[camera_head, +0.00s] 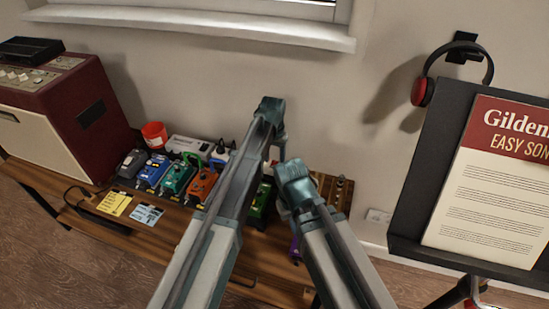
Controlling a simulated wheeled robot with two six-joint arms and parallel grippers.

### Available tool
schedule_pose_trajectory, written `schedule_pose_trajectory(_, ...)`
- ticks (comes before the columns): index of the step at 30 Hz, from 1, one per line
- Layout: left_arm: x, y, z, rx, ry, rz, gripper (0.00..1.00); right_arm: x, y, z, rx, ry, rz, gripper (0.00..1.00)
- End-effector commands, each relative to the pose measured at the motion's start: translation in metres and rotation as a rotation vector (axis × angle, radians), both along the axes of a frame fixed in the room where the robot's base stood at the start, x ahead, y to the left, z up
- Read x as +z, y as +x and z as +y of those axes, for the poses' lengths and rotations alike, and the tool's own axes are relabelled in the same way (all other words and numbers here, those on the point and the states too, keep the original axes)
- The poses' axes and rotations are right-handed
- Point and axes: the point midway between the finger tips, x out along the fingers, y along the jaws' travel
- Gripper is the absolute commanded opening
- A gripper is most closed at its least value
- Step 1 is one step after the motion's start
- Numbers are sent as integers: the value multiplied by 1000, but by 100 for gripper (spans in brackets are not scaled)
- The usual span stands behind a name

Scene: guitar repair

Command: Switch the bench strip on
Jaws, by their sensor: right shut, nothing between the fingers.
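The bench strip, a pale grey power strip (186,146), lies at the back of the wooden bench behind a row of pedals. Dark plugs (221,150) stand at its right end. Its switch is too small to make out. My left gripper (272,118) is raised right of the strip, and its finger gap is hidden from this angle. My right gripper (294,180) is lower and further right, shut and empty, over the bench's right part. Neither gripper visibly touches the strip. My arms hide part of the bench right of the plugs.
Several coloured pedals, including a blue one (152,172), stand before the strip. A red cup (155,134) is at its left, near a dark red amplifier (65,115). A music stand (405,240) is at the right; headphones (421,92) hang on the wall.

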Motion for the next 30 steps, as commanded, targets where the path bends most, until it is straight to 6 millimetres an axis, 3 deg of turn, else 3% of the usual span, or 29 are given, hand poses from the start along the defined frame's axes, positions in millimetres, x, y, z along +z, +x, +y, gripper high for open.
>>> schedule_pose_trajectory(8, 4, 0, 0, 0, 0, -1, 55, 4, 0, 0, 0, 0, 0, 0)
schedule_pose_trajectory(14, 20, -1, 0, 0, 0, -1, 55, 20, 0, 0, 0, 0, 0, 0)
schedule_pose_trajectory(30, 98, -5, 2, 0, 0, 0, 55, 98, 0, 0, 0, 0, 0, 0)
